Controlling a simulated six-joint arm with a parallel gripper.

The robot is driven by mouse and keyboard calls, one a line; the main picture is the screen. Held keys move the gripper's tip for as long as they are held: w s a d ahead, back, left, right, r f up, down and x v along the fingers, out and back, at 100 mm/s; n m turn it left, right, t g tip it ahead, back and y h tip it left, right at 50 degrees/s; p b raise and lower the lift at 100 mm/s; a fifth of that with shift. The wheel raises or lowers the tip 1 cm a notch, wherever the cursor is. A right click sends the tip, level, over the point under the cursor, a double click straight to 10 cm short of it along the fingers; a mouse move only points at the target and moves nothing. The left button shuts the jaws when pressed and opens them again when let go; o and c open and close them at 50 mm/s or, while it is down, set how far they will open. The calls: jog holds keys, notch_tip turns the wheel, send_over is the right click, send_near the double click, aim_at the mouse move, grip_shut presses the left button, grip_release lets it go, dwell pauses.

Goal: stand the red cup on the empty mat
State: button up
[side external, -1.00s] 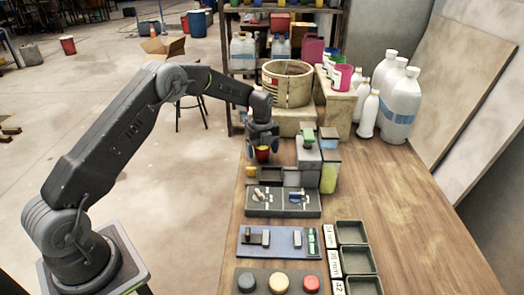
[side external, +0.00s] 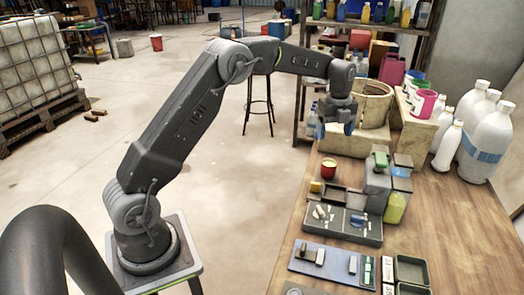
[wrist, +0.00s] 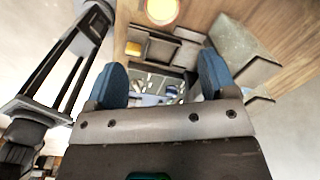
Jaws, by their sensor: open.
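The red cup (side external: 329,168) stands upright on the wooden table near its left edge, behind a small yellow block. Its inside looks pale yellow. In the wrist view the cup (wrist: 162,10) is at the top edge, partly cut off. My gripper (side external: 336,130) hangs above the cup, clear of it, with blue fingers pointing down. In the wrist view the fingers of my gripper (wrist: 163,78) are spread apart with nothing between them. I cannot make out an empty mat; a blue mat (side external: 301,267) nearer the front holds several small items.
The yellow block (side external: 315,186) and dark open bins (side external: 336,197) lie in front of the cup. White bottles (side external: 487,145) stand at the right.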

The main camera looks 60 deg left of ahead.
jog(key=s+d+r+n+t, duration=0.1)
jog(key=s+d+r+n, duration=0.35)
jog(key=s+r, duration=0.2)
jog(key=s+d+r+n+t, duration=0.1)
jog(key=s+d+r+n, duration=0.2)
jog(key=s+r+n, duration=0.4)
jog(key=s+d+f+n+t, duration=0.1)
jog(key=s+n, duration=0.4)
jog(key=s, duration=0.5)
jog(key=s+d+f+n+t, duration=0.2)
jog(key=s+d+n, duration=0.2)
jog(key=s, duration=0.7)
jog(key=shift+s+d+f+n, duration=0.15)
jog(key=shift+f+n, duration=0.2)
jog(key=shift+n, duration=0.1)
